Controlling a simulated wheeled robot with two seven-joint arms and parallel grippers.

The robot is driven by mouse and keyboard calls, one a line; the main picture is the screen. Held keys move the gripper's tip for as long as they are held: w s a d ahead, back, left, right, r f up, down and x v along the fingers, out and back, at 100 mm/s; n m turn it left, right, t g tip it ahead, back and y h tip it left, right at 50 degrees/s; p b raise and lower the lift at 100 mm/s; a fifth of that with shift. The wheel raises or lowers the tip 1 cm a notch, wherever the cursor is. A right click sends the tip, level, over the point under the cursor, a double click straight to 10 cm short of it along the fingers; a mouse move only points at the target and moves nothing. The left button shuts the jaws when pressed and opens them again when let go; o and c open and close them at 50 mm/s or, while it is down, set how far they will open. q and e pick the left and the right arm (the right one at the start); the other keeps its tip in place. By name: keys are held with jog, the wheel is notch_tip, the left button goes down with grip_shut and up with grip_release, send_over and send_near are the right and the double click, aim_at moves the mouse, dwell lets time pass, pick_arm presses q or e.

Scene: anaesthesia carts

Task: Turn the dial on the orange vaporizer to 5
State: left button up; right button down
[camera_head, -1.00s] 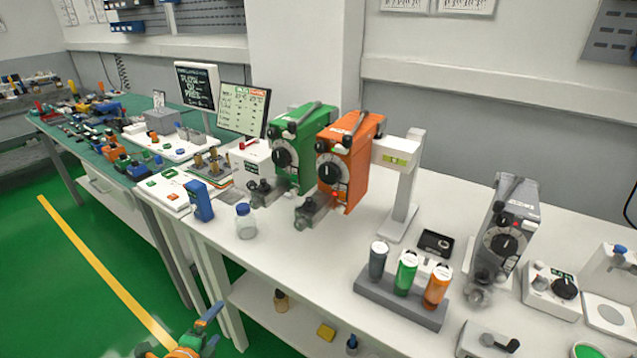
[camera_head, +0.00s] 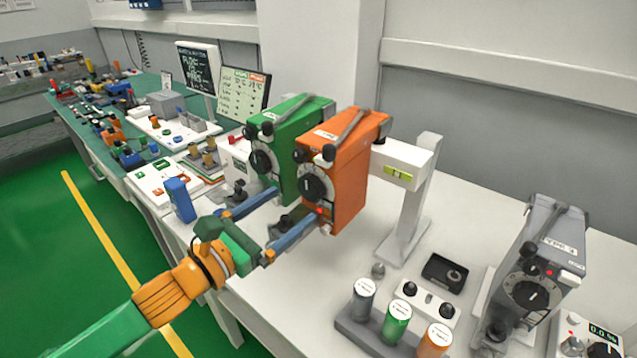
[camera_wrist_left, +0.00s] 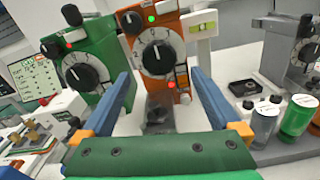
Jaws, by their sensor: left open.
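The orange vaporizer (camera_head: 352,182) hangs beside the green vaporizer (camera_head: 300,150) on a white stand. Its black dial (camera_head: 315,187) faces my left arm and has a white pointer mark. My right gripper is out of view.
A grey vaporizer (camera_head: 538,275) stands at the right. A rack with grey, green and orange-labelled bottles (camera_head: 397,322) is at the front. A blue block (camera_head: 180,200) stands left of my gripper.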

aim_at(307, 191)
pick_arm(q)
jog(key=shift+w+d+r+p, duration=0.4)
jog(key=shift+w+r+p, duration=0.15)
jog(key=shift+r+p, duration=0.05)
jog(key=x, duration=0.3)
jog(key=shift+f, duration=0.35)
jog(key=shift+w+f, duration=0.1)
jog(key=shift+s+a, duration=0.1)
jog(key=shift+s, duration=0.1)
jog(key=shift+c, duration=1.3)
jog(key=c, duration=1.1)
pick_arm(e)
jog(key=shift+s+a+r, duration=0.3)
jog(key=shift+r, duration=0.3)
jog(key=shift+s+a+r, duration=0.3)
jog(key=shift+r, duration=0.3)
